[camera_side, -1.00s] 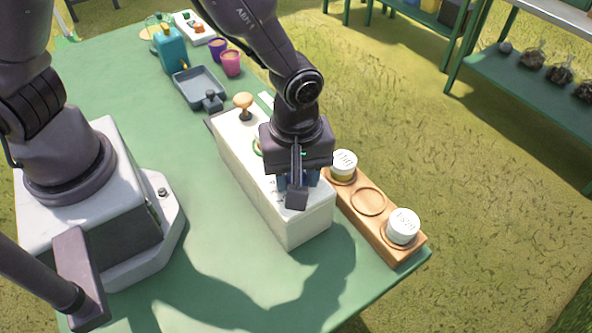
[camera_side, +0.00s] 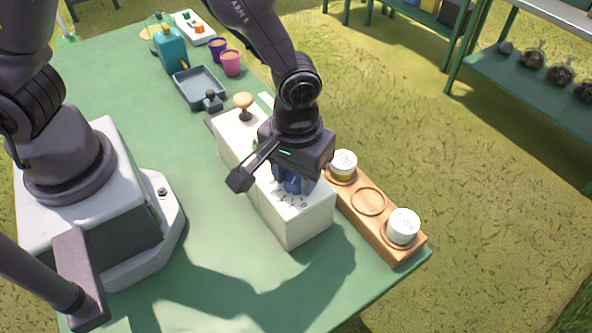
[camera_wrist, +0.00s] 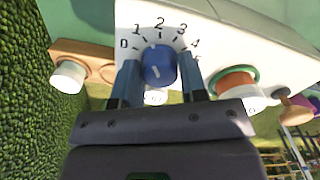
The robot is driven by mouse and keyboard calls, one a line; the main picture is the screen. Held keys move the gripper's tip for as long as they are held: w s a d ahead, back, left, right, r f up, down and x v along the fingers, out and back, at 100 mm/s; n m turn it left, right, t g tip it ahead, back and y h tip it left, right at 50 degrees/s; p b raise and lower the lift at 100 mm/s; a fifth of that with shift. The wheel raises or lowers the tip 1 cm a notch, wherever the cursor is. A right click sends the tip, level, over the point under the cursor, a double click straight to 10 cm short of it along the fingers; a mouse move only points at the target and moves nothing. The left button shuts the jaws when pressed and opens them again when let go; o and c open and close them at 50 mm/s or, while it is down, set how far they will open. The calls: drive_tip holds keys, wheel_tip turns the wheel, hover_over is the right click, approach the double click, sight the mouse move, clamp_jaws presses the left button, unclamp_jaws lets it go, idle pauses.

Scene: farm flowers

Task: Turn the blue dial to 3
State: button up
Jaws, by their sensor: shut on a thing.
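The blue dial (camera_wrist: 158,65) sits on the white box (camera_wrist: 225,40), with a printed scale of numbers from 0 upward around it. My gripper (camera_wrist: 160,80) is shut on the dial, one dark blue finger on each side. A small pale mark shows on the dial's edge, roughly between 1 and 2, but it is too small to read surely. In the side view my gripper (camera_side: 290,184) comes down from above onto the near end of the white box (camera_side: 292,228), and hides most of the dial. Some printed numbers show just in front of the fingers.
A wooden knob (camera_side: 243,103) stands at the box's far end, and an orange-and-green round part (camera_wrist: 236,80) lies between. A wooden rack (camera_side: 375,222) with two white-lidded jars is right of the box. A grey tray (camera_side: 199,86) and cups stand behind. The green table is clear at front left.

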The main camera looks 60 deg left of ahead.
sight(296, 176)
drive_tip(key=m, duration=0.4)
drive_tip(key=shift+m, duration=0.3)
drive_tip(key=m, duration=0.4)
drive_tip(key=shift+m, duration=0.4)
drive_tip(key=o, duration=0.9)
drive_tip(key=shift+r, duration=0.1)
wheel_tip(296, 176, up, 13)
drive_tip(key=shift+f, duration=0.1)
